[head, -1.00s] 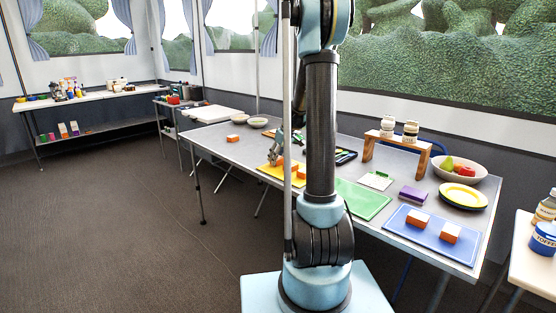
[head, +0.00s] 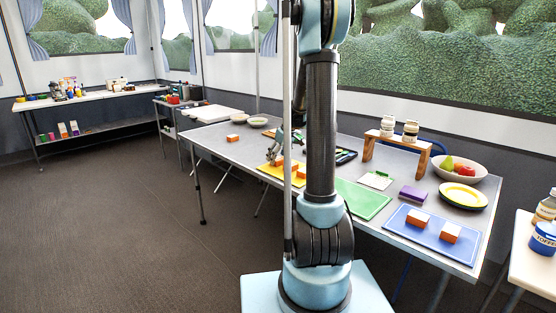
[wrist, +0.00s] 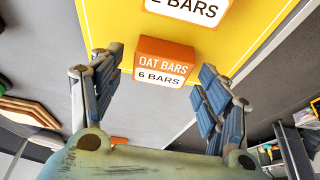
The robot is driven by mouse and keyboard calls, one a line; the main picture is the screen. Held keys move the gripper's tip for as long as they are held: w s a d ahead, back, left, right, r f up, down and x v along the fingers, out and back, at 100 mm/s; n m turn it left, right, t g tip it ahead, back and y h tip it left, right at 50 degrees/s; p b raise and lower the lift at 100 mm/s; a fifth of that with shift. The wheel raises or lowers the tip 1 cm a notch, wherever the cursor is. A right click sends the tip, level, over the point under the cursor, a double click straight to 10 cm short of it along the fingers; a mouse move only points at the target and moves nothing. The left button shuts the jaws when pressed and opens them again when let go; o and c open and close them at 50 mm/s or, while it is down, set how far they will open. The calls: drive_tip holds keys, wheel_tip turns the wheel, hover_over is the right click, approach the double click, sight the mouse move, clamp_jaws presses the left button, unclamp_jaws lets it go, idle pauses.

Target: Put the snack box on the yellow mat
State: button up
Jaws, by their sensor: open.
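The yellow mat (head: 268,171) lies on the long grey table. A small orange-and-white oat bars box (head: 280,162) is at the mat, near my gripper (head: 275,157). In the wrist view this box (wrist: 162,64) stands against the yellow mat (wrist: 110,25), in line with the gap between my open fingers (wrist: 157,95). No finger visibly grips it. A second such box (wrist: 190,10) is on the mat, cut off by the top edge; my arm partly hides it (head: 300,172) in the head view. Another orange-and-white box (head: 232,138) stands on bare table to the left.
A green mat (head: 362,199) and a blue mat (head: 405,218) with two similar boxes lie to the right. A dark tray (head: 345,156) and a wooden stand (head: 402,146) with jars are behind.

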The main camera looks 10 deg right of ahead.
drive_tip(key=v, duration=1.1)
drive_tip(key=s+a+r+m, duration=0.1)
drive_tip(key=s+a, duration=0.1)
drive_tip(key=s, duration=0.8)
drive_tip(key=s+f+m+h, duration=0.1)
drive_tip(key=s+f, duration=0.3)
drive_tip(key=s, duration=0.6)
drive_tip(key=s+f+m+g, duration=0.1)
drive_tip(key=s+f+m, duration=0.2)
drive_tip(key=s, duration=0.7)
drive_tip(key=s+f+m+h, duration=0.1)
drive_tip(key=s+f, duration=0.4)
drive_tip(key=s, duration=0.5)
drive_tip(key=shift+s+a+m+h, duration=0.2)
drive_tip(key=shift+m+h, duration=0.1)
drive_tip(key=shift+m, duration=0.2)
